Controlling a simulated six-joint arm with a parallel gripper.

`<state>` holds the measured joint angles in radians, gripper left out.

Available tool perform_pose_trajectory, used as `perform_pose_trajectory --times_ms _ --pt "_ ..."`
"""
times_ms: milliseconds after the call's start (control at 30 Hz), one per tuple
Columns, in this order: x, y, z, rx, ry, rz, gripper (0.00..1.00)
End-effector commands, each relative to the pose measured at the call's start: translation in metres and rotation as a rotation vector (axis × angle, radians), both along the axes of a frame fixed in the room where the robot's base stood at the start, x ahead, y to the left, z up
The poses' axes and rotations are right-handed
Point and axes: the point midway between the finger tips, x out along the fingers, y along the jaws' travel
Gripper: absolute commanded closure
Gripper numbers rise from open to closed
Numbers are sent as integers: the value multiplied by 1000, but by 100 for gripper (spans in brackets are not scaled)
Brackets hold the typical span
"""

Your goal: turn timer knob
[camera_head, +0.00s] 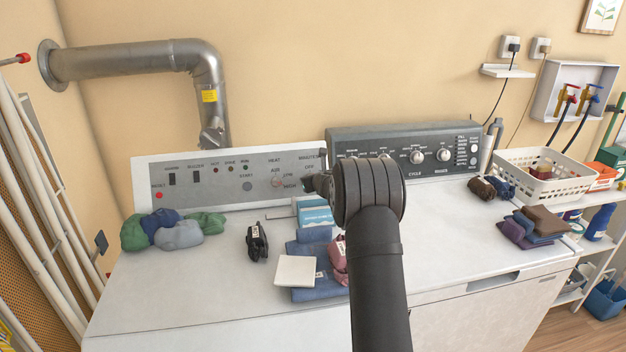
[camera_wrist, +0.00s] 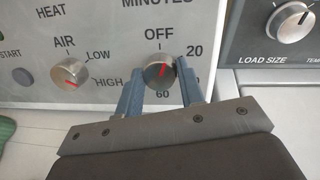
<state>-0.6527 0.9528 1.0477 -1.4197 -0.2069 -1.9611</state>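The timer knob (camera_wrist: 160,72) is a round silver knob with a red mark on the dryer's grey panel (camera_wrist: 110,15), below the word MINUTES. The mark points up, near OFF. In the wrist view my gripper (camera_wrist: 161,70) is open, its two blue-grey fingers on either side of the knob. Small gaps seem to remain between fingers and knob; contact cannot be told. In the head view my wrist hides the timer knob and most of my gripper (camera_head: 316,184).
The air knob (camera_wrist: 70,74) sits left of the timer. The washer's dark panel (camera_head: 425,133) rises at the right. Folded clothes (camera_head: 315,284), a black item (camera_head: 257,242) and a blue box (camera_head: 316,216) lie on the dryer top. A white basket (camera_head: 510,182) stands farther right.

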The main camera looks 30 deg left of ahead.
Motion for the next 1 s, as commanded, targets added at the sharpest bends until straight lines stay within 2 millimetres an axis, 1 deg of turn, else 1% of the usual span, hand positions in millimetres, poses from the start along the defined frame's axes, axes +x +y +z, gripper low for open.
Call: perform_pose_trajectory --times_ms 367,1000 --pt "-1 0 0 45 46 -35 88" --pt "-1 1 -1 322 321 -260 88"
